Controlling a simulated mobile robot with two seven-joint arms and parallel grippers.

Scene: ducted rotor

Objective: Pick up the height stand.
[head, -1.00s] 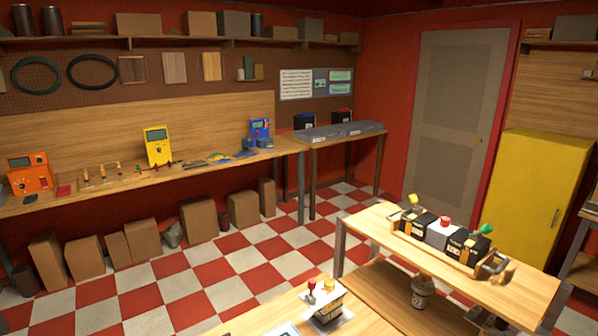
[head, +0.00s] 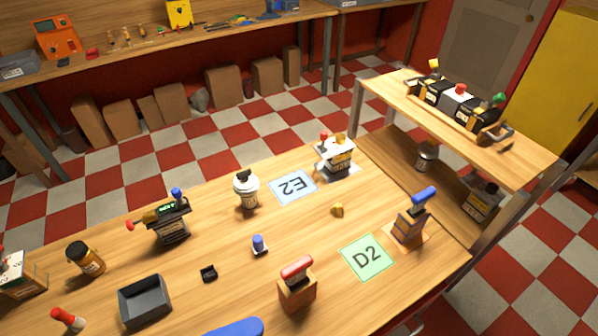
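I cannot tell for certain which thing is the height stand; no label naming it is readable. Upright candidates on the near wooden table are a wooden block with a red handle (head: 297,290), a wooden block with a blue handle (head: 410,225) on an orange-edged pad, a black device (head: 170,225) with a green display, and a white device (head: 337,157) with red and yellow knobs. Neither gripper is in view.
The near table (head: 330,240) also holds a blue E2 card (head: 293,187), a green D2 card (head: 367,257), a grey tray (head: 145,302), a white jar (head: 246,190) and an amber jar (head: 87,260). A side bench (head: 530,160) stands at right; checkered floor lies behind.

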